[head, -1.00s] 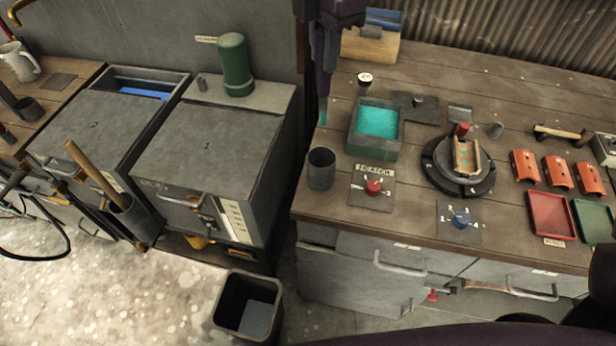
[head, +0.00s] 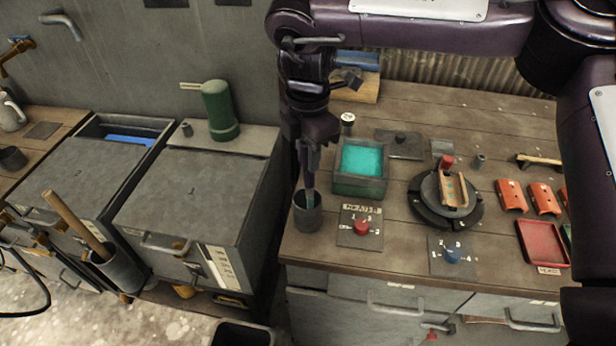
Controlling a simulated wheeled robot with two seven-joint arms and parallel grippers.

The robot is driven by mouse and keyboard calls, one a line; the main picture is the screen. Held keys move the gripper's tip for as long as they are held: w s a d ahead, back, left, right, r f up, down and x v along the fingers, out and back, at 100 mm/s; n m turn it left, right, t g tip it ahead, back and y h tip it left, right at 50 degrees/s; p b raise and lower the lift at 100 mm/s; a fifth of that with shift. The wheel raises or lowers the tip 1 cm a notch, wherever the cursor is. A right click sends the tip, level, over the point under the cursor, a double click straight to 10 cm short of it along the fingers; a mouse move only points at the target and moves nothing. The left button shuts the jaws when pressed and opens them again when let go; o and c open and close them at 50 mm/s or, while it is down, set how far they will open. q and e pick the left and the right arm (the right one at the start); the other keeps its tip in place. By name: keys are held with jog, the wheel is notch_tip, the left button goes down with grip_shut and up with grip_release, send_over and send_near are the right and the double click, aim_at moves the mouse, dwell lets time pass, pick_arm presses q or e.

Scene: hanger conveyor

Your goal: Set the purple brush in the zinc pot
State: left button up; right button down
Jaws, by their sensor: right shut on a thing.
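The zinc pot (head: 308,220) is a small dark grey open cup at the front left corner of the wooden bench. My right gripper (head: 308,168) points down just above it and is shut on the purple brush (head: 309,182). The brush is about upright, and its teal tip reaches into the pot's mouth. Whether the tip touches the pot's floor is hidden by the pot's wall. Most of the handle is hidden by the gripper. My left gripper is not in view.
A tray of teal liquid (head: 361,162) stands close to the right of the pot. A red-knob plate (head: 350,238) lies in front of it. A round turntable (head: 420,210) stands further right. The grey cabinet (head: 195,195) is left, across a gap.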

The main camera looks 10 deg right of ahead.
aim_at(307, 177)
jog(key=shift+a+f+p, duration=0.1)
jog(key=shift+f+p, duration=0.2)
jog(key=shift+f, duration=1.25)
notch_tip(307, 177, down, 2)
jog(key=shift+s+f+p, duration=0.1)
jog(key=shift+f+p, duration=0.05)
jog(key=shift+p, duration=0.55)
jog(key=shift+f, duration=0.3)
jog(key=c, duration=1.7)
grip_release()
jog(key=shift+s, duration=0.1)
jog(key=o, duration=0.4)
jog(key=shift+w, duration=0.25)
jog(key=shift+o, duration=0.2)
